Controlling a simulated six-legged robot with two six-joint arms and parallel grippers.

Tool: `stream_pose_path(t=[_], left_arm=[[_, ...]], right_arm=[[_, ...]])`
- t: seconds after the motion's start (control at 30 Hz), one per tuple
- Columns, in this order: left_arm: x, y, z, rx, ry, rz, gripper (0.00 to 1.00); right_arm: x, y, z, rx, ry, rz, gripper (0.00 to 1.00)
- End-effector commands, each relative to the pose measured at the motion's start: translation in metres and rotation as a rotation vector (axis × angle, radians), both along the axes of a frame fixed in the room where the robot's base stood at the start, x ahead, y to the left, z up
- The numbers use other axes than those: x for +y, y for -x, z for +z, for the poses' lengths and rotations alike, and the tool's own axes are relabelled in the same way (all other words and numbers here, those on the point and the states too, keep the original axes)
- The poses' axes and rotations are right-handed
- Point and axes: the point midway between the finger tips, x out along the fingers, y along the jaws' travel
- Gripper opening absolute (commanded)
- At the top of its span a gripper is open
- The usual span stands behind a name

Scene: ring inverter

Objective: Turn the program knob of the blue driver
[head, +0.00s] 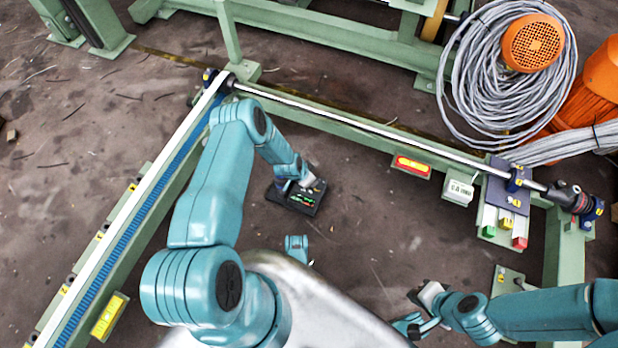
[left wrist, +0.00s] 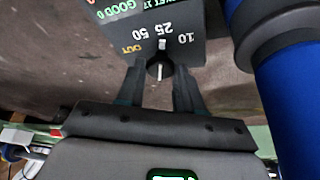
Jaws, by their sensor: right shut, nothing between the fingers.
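A dark control box (head: 288,205) with green lit readouts lies on the floor in the middle of the head view. In the left wrist view its panel (left wrist: 190,50) has a small dark knob (left wrist: 160,68) with a white pointer line, among the marks OUT, 50, 25 and 10. A blue cylinder (left wrist: 270,60) stands beside the panel. My left gripper (left wrist: 159,75) has one finger on each side of the knob; whether they touch it I cannot tell. In the head view the left wrist partly covers the box. My right gripper (head: 421,294) is shut and empty at lower right.
A green frame with a blue-toothed rail (head: 120,250) runs along the left. A silver shaft (head: 360,130) crosses behind the box. A cable coil (head: 470,90) and orange motor (head: 532,42) sit at upper right. Bare floor lies right of the box.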

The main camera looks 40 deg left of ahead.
Motion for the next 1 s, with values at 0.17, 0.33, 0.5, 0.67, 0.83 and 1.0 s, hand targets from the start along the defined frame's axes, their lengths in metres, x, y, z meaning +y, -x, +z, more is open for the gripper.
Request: stream_pose_path(t=[0.17, 0.33, 0.5, 0.67, 0.83, 1.0], left_arm=[[0.000, 0.000, 0.001, 0.000, 0.001, 0.005, 0.05], [-0.001, 0.000, 0.002, 0.000, 0.000, 0.047, 0.05], [-0.002, 0.001, 0.003, 0.001, 0.000, 0.144, 0.05], [-0.003, 0.001, 0.001, 0.001, 0.000, 0.270, 0.05], [-0.004, 0.000, 0.000, 0.001, 0.000, 0.406, 0.05], [-0.005, 0.000, -0.001, 0.000, -0.001, 0.524, 0.05]], right_arm=[[0.000, 0.001, 0.001, 0.002, 0.000, 0.001, 0.00], [0.001, 0.005, 0.008, 0.015, -0.002, 0.002, 0.00], [0.002, 0.009, 0.019, 0.028, -0.005, 0.007, 0.00], [0.003, 0.010, 0.022, 0.029, -0.007, 0.012, 0.00], [0.003, 0.010, 0.019, 0.029, -0.007, 0.012, 0.00], [0.003, 0.009, 0.016, 0.028, -0.005, 0.009, 0.00]])
